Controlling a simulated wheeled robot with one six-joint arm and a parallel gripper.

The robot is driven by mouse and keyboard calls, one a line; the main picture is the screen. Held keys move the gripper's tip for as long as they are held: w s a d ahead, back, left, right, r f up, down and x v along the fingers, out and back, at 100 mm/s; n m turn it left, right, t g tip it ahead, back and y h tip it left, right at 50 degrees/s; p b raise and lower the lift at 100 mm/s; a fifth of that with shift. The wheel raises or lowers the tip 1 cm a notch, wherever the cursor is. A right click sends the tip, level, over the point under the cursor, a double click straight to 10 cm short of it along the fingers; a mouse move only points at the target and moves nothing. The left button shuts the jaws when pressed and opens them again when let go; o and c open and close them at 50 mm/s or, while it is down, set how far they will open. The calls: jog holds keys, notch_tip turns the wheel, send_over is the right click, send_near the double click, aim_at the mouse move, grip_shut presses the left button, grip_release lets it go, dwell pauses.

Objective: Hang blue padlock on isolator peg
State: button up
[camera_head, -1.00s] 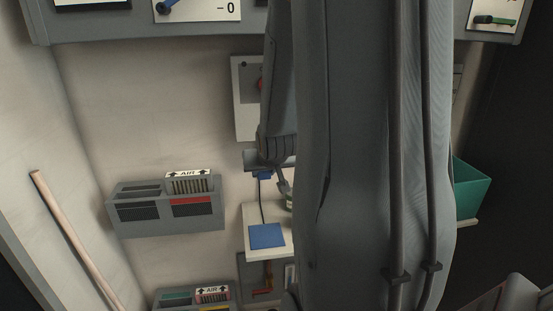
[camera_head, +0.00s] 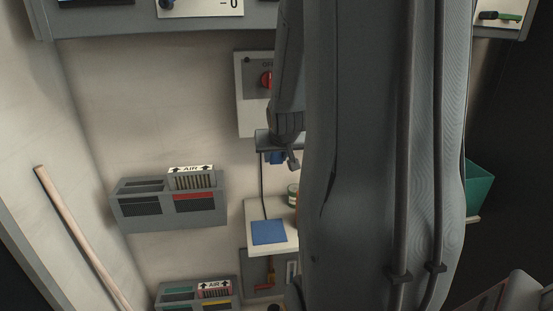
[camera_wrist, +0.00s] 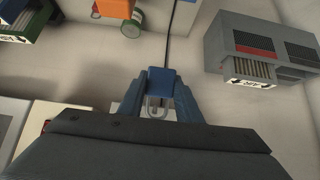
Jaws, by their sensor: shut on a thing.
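The blue padlock (camera_wrist: 160,82) is between the two fingers of my gripper (camera_wrist: 160,92) in the wrist view, with its pale shackle (camera_wrist: 157,110) toward the gripper's base. In the head view the padlock (camera_head: 276,158) shows as a small blue piece at my gripper (camera_head: 284,160), over the white shelf. The isolator (camera_head: 251,95) is a pale wall panel with a red knob (camera_head: 266,80), above my gripper and partly hidden by my arm. I cannot make out the peg.
A white shelf (camera_head: 286,242) carries a blue square (camera_head: 268,232) and a small can (camera_head: 293,190). A grey vent box (camera_head: 170,208) marked AIR is on the wall at left. A green bin (camera_head: 479,188) stands right of my arm. A wooden pole (camera_head: 75,232) leans at left.

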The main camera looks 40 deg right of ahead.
jog(key=w+d+f+b, duration=0.1)
jog(key=w+d+f, duration=0.1)
jog(key=w, duration=0.3)
jog(key=shift+w+d, duration=0.2)
jog(key=shift+d, duration=0.45)
dwell(0.4)
dwell(0.5)
jog(key=o, duration=1.2)
jog(key=p+v, duration=0.1)
jog(key=v, duration=0.6)
jog(key=shift+s+a+r+p, duration=0.2)
jog(key=shift+s+r+p, duration=0.1)
jog(key=shift+p, duration=0.1)
